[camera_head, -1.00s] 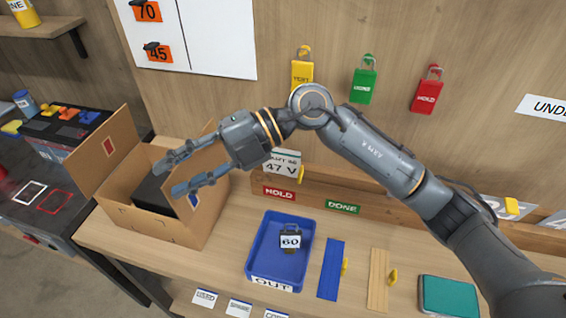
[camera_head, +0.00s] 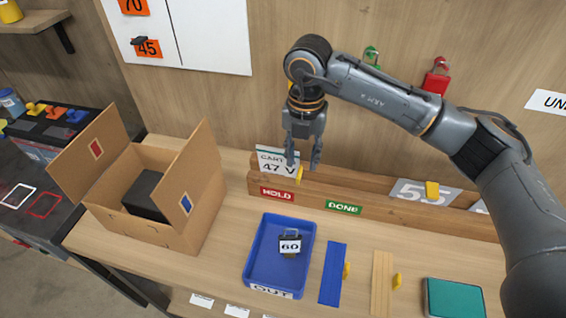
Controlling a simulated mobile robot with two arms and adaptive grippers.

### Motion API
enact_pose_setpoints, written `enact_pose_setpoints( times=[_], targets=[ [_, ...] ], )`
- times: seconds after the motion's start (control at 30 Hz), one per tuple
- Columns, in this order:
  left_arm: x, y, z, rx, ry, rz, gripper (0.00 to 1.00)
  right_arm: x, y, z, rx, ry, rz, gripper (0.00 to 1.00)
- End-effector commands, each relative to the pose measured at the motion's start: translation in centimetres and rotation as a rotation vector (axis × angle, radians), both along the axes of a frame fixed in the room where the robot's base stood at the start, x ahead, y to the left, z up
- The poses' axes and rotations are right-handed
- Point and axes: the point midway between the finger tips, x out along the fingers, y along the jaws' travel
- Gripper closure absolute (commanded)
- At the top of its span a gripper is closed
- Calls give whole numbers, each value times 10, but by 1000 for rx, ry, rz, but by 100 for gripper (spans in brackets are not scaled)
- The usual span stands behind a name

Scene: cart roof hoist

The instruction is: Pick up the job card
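A white card (camera_head: 272,162) marked "47 V", which I take for the job card, stands upright in the wooden rail (camera_head: 375,206) behind the red HOLD label (camera_head: 277,194). A yellow tab (camera_head: 299,175) sticks out at its right edge. My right gripper (camera_head: 303,164) points down with its two fingers apart and nothing between them. Its fingertips are just above the yellow tab in the picture; I cannot tell whether they touch it. My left gripper is not in view.
A blue OUT tray (camera_head: 254,265) holds a block marked 60. An open cardboard box (camera_head: 150,232) stands at the left. Another card marked 55 (camera_head: 408,191) with a yellow tab stands farther right in the rail. A teal pad (camera_head: 454,299) lies at the front right.

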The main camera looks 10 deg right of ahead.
Motion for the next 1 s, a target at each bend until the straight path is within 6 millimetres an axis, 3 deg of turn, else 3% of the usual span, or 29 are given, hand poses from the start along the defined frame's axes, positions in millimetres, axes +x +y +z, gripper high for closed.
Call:
enact_pose_setpoints(
  times=[0.23, 0.5, 0.77, 0.93, 1.0],
  targets=[
    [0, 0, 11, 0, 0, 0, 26, 0, 2, -17, 1, 3, 1, 65],
    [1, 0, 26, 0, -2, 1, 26, 0, 4, -55, 1, 1, 1, 65],
    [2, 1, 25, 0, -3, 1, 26, 1, 4, -60, 3, -1, 2, 65],
    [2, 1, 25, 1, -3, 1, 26, 1, 4, -60, 3, -1, 2, 96],
    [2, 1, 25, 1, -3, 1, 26, 1, 4, -60, 3, -1, 2, 100]
  ],
)
